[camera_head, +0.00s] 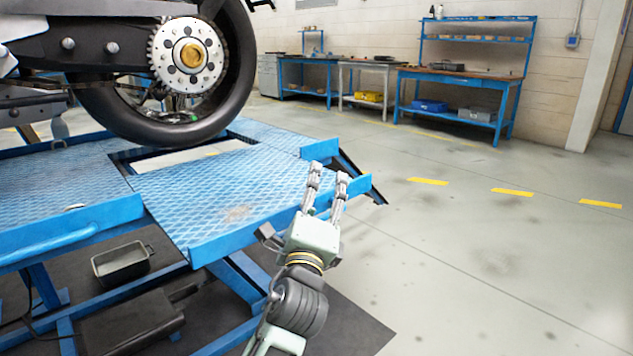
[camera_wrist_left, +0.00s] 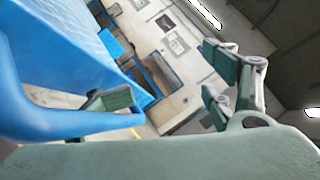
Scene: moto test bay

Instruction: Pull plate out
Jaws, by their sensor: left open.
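The plate (camera_head: 225,195) is a blue, diamond-textured panel with a raised edge, at the near end of the motorcycle lift, below the rear wheel. My left gripper (camera_head: 329,176) is open, with its two fingers pointing up and away at the plate's right end. No object shows clearly held between the fingers. In the left wrist view the open fingers (camera_wrist_left: 175,88) stand apart, and a smooth blue edge (camera_wrist_left: 50,122) runs in from the left up to the left finger. I cannot tell whether they touch. My right gripper is not in view.
The motorcycle's rear wheel (camera_head: 190,110) stands on the lift. A dark tray (camera_head: 122,263) sits below the lift frame. Blue workbenches (camera_head: 463,75) line the far wall. The grey floor (camera_head: 480,250) to the right is clear, with yellow dashes.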

